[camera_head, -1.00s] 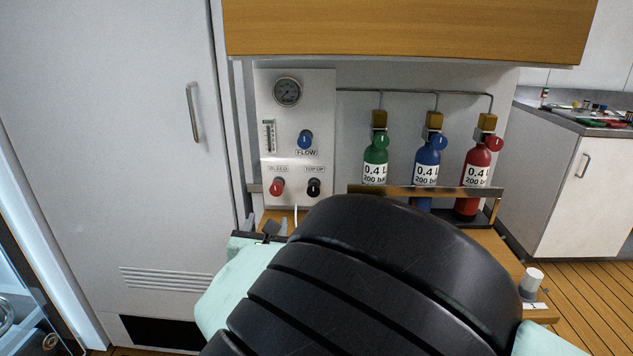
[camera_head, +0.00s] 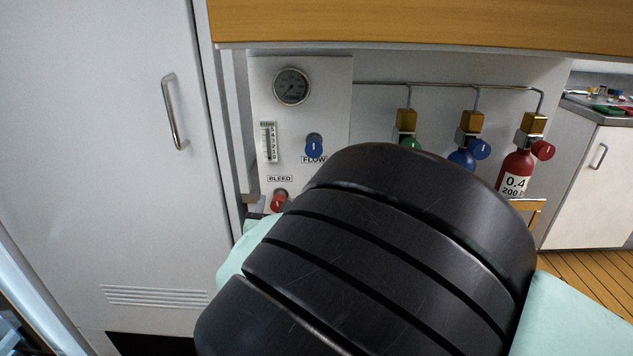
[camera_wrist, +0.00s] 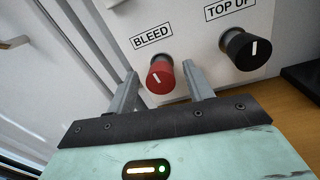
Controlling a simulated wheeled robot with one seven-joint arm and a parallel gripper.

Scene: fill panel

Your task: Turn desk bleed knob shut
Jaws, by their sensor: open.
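The red bleed knob (camera_wrist: 161,75) sits on the white panel (camera_wrist: 185,30) under a BLEED label. A white pointer line on its face runs slightly tilted from upright. My gripper (camera_wrist: 162,85) is open in the wrist view, with one finger on each side of the red knob. I cannot tell whether either finger touches it. My gripper is hidden in that view.
The black TOP UP knob (camera_wrist: 245,50) is right of the right finger. The blue FLOW knob (camera_head: 314,146) and a gauge (camera_head: 291,87) are higher on the panel. A red bottle (camera_head: 516,175) stands right of the panel. A cabinet door handle (camera_head: 174,112) is at left.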

